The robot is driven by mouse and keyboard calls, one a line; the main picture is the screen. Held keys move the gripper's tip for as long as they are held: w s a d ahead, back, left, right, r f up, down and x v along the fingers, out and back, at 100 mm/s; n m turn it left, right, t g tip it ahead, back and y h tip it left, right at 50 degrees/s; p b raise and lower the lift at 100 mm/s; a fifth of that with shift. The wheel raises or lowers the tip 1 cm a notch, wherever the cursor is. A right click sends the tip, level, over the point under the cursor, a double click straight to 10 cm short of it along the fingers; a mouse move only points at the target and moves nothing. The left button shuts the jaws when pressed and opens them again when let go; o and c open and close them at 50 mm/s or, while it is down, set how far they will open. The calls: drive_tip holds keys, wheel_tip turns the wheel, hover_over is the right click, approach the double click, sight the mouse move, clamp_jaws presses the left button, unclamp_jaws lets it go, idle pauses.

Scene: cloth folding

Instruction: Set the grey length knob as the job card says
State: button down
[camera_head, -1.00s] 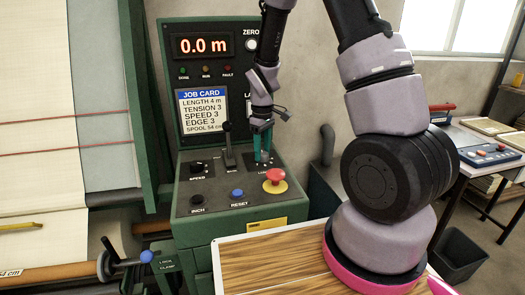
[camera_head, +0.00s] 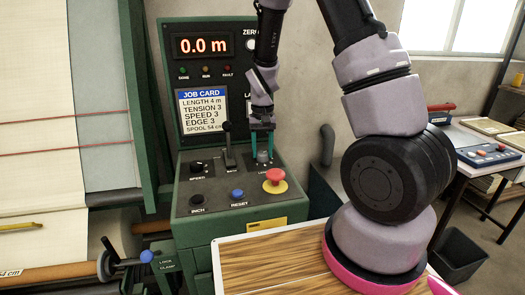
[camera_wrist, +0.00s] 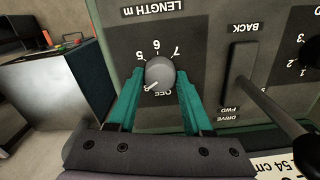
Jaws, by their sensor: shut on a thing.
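The job card (camera_head: 203,108) reads length 4 m, tension 3, speed 3, edge 3, spool 54 cm. The grey length knob (camera_head: 263,157) is on the right of the green console's sloping top. My gripper (camera_head: 262,150) points down at it, with a teal finger on either side. In the wrist view, my gripper (camera_wrist: 160,82) is shut on the grey length knob (camera_wrist: 160,72). The picture is upside down there. The knob's white pointer line slants to the lower left, near OFF. Numbers 5, 6 and 7 show on the far side; the exact setting is unclear.
A black drive lever (camera_head: 228,145) stands left of my gripper. A red stop button (camera_head: 275,180) is close in front of the knob. The blue reset button (camera_head: 237,194) and speed knob (camera_head: 197,168) are farther left. The display (camera_head: 202,46) reads 0.0 m.

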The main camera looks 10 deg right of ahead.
sight(263, 153)
drive_tip(key=m, duration=0.6)
drive_tip(key=shift+m, duration=0.3)
idle(0.4)
drive_tip(key=shift+c, duration=1.6)
unclamp_jaws()
wheel_tip(263, 153, up, 11)
